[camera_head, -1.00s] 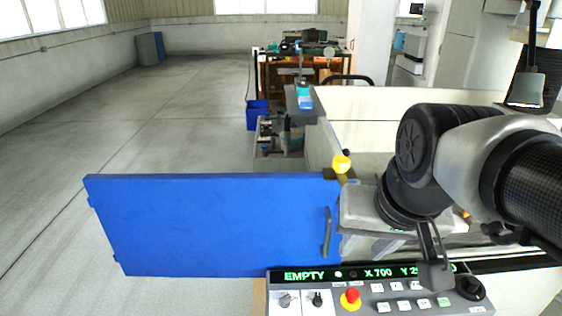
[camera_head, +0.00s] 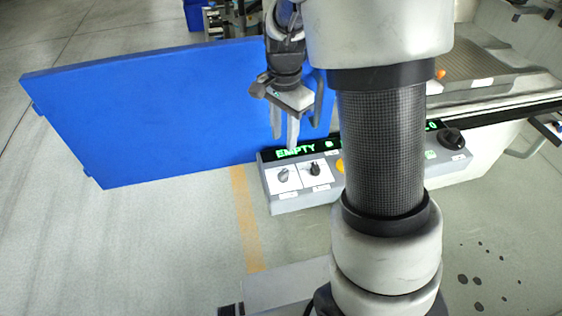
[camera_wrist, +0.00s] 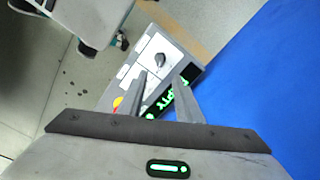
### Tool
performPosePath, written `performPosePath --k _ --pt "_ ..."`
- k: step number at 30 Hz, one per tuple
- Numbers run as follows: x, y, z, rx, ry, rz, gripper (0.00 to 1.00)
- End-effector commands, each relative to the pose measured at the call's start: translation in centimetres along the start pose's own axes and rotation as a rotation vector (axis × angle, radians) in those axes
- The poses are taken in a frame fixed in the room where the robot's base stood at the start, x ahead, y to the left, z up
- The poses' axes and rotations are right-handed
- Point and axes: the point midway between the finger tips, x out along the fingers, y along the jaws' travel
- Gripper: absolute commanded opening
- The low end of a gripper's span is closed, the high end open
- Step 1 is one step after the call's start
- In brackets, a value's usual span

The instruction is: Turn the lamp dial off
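The control panel (camera_head: 290,204) has two small dials on white plates at its left end, a grey dial (camera_head: 283,175) and a black dial (camera_head: 314,170). I cannot read which is the lamp dial. My gripper (camera_head: 285,140) points down above the panel's left end, just behind the grey dial, apart from it. Its two fingers are open with nothing between them. In the wrist view one dial (camera_wrist: 160,60) shows just beyond the open fingers (camera_wrist: 162,76); the left finger covers part of the panel beside it.
A blue door (camera_head: 150,110) stands open behind and left of the panel. The panel's green display reads EMPTY (camera_head: 296,151). A larger black knob (camera_head: 451,138) is at its right end. My arm hides the panel's middle. Floor in front left is clear.

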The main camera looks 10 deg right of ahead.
Motion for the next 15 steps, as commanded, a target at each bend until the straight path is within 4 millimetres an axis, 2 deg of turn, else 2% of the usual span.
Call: performPosePath --k 1,3,15 --pt "1.5 0.1 0.0 0.001 -0.002 0.005 0.32" --pt "3.1 0.1 0.1 0.002 -0.003 0.005 0.32" --pt "11.1 0.1 0.0 0.001 -0.001 0.002 0.32"
